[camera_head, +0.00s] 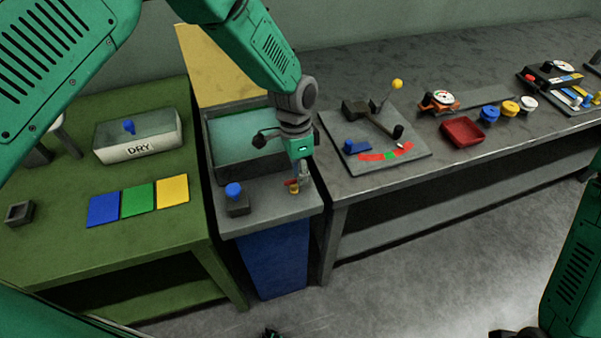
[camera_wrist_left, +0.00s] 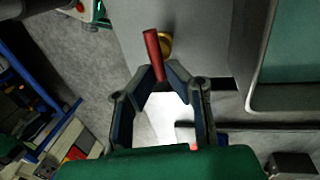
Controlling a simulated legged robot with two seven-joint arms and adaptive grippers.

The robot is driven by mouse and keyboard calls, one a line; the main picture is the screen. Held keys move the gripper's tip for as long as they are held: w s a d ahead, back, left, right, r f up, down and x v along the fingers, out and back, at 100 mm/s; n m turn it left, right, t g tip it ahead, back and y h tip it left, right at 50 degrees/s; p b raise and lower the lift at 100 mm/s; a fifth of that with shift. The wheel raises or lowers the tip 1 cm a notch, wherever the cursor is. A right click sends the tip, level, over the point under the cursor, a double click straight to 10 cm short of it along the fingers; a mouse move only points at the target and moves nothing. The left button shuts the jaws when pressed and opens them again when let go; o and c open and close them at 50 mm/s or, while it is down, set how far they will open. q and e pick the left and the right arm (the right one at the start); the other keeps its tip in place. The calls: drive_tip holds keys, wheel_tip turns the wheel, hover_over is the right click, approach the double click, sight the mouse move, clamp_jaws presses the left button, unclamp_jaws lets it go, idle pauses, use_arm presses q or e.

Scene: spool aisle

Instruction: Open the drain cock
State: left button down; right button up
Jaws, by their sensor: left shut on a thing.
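The drain cock shows in the left wrist view as a red lever (camera_wrist_left: 153,50) beside a round brass body (camera_wrist_left: 165,44). In the head view its small red and brass part (camera_head: 293,187) is at the front of the grey stand, partly hidden by my gripper. My left gripper (camera_head: 300,182) points down there. In the left wrist view its two fingertips (camera_wrist_left: 163,82) are closed around the lower end of the red lever. My right gripper cannot be made out clearly; a dark part of my right arm shows at the lower right edge.
A blue-knobbed block (camera_head: 237,203) stands on the grey stand (camera_head: 265,212), left of the cock. Behind it is an open grey-green tank (camera_head: 209,135). A green table (camera_head: 70,240) with a DRY box (camera_head: 140,140) is left; a grey bench (camera_head: 345,185) with gauges is right.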

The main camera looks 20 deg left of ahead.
use_arm(q)
drive_tip(key=shift+w+r, duration=0.15)
drive_tip(key=shift+w, duration=0.15)
drive_tip(key=c, duration=1.6)
unclamp_jaws()
drive_tip(key=shift+s, duration=0.1)
drive_tip(key=shift+r, duration=0.1)
wheel_tip(320, 180, up, 11)
drive_tip(key=w+a, duration=0.1)
drive_tip(key=w, duration=0.1)
drive_tip(key=shift+a, duration=0.15)
drive_tip(key=shift+r, duration=0.1)
